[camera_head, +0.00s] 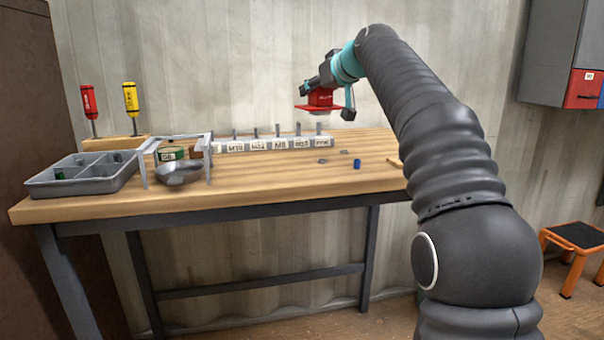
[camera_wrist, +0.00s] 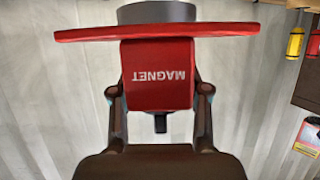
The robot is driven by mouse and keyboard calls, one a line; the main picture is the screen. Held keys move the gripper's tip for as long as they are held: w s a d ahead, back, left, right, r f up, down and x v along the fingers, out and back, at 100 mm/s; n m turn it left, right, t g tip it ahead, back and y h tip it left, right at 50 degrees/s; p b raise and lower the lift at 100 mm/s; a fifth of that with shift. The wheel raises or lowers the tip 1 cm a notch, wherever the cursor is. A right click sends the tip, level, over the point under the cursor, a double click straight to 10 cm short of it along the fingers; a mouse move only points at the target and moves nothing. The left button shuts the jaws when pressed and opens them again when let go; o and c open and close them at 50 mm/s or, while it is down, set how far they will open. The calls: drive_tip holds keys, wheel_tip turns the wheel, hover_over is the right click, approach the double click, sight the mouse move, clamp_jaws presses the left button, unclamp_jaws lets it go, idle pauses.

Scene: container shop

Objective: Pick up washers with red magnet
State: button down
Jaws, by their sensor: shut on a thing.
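My gripper (camera_head: 325,98) is shut on the red magnet (camera_head: 320,97) and holds it in the air above the back right part of the workbench. In the wrist view the red magnet (camera_wrist: 158,88) shows its "MAGNET" label upside down, a wide red flange and a grey round end. No washer can be made out on that end. Small grey flat pieces that look like washers (camera_head: 322,161) lie on the bench top at the right, below the magnet.
A blue cylinder (camera_head: 357,163) stands near those pieces. A row of labelled blocks with pegs (camera_head: 275,145) lines the bench's back. At left are a grey divided tray (camera_head: 85,182), a metal bowl (camera_head: 180,175), a green tin (camera_head: 172,153) and two screwdrivers (camera_head: 130,98) in a wooden stand.

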drive_tip(key=shift+f+b, duration=3.3)
drive_tip(key=shift+f, duration=0.75)
drive_tip(key=shift+f, duration=0.2)
drive_tip(key=shift+f+b, duration=0.95)
drive_tip(key=shift+b, duration=0.05)
drive_tip(key=shift+r, duration=0.15)
wheel_tip(320, 180, up, 9)
drive_tip(key=p, duration=0.9)
drive_tip(key=shift+r, duration=0.1)
drive_tip(key=shift+r+p, duration=0.75)
drive_tip(key=shift+r, duration=0.55)
